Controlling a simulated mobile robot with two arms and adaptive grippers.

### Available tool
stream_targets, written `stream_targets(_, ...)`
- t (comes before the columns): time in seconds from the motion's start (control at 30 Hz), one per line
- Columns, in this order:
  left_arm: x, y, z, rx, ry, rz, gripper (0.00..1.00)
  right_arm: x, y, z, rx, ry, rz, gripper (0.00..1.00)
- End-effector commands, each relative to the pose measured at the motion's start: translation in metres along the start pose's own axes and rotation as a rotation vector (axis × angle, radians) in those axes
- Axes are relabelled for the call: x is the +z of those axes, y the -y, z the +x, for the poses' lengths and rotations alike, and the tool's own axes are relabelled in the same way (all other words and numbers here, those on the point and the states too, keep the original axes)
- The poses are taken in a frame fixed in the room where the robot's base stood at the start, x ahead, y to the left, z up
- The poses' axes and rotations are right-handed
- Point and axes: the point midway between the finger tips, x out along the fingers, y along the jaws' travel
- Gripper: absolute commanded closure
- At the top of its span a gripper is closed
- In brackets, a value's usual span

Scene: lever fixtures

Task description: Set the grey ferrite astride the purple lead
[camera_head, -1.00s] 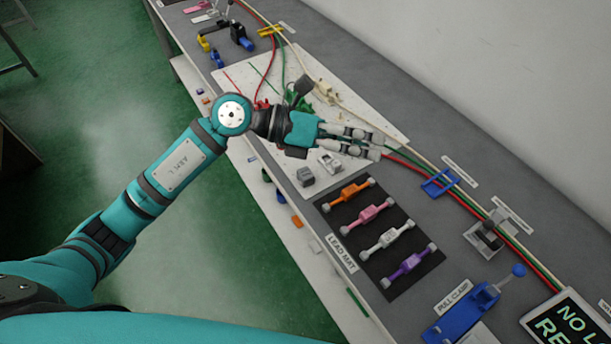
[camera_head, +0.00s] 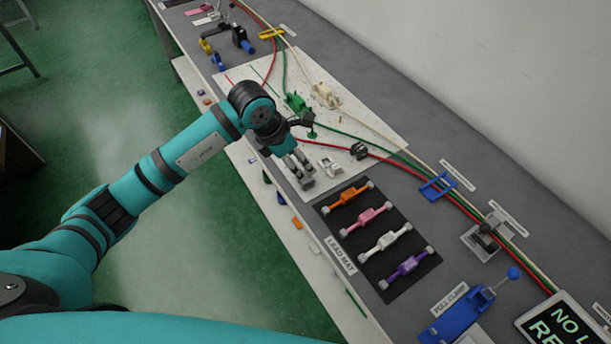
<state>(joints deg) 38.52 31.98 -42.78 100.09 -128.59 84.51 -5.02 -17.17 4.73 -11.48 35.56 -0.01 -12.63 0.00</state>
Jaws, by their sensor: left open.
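The purple lead (camera_head: 406,266) lies on the dark lead mat (camera_head: 350,220), in the row nearest the front. It carries nothing on top and has pale ends. My left gripper (camera_head: 302,172) is open and points down at the lower corner of the white board, left of the mat. The grey ferrite, a small block, is mostly hidden under its fingers there; I cannot tell whether they touch it. My right gripper is not in view.
Orange (camera_head: 348,194), pink (camera_head: 366,217) and white (camera_head: 386,240) leads share the mat. A whitish clip-like part (camera_head: 330,168) is close right of my fingers. A black block (camera_head: 358,151) sits at the red cable.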

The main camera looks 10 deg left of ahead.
Motion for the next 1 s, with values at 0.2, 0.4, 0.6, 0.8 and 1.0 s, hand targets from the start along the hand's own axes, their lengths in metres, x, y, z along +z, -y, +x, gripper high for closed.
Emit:
stream_targets(0.2,0.001,0.001,0.024,-0.001,0.001,0.000,0.37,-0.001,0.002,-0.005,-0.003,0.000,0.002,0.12)
stream_targets(0.4,0.001,0.006,0.040,-0.005,-0.001,-0.001,0.37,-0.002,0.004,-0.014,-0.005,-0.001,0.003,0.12)
stream_targets(0.6,0.002,0.009,0.070,-0.002,0.001,-0.001,0.37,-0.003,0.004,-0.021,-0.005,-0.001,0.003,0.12)
stream_targets(0.8,0.002,0.008,0.079,-0.001,0.002,0.001,0.37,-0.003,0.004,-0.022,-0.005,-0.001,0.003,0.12)
stream_targets(1.0,0.002,0.008,0.078,0.000,0.002,0.001,0.46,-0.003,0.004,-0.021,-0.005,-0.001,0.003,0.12)
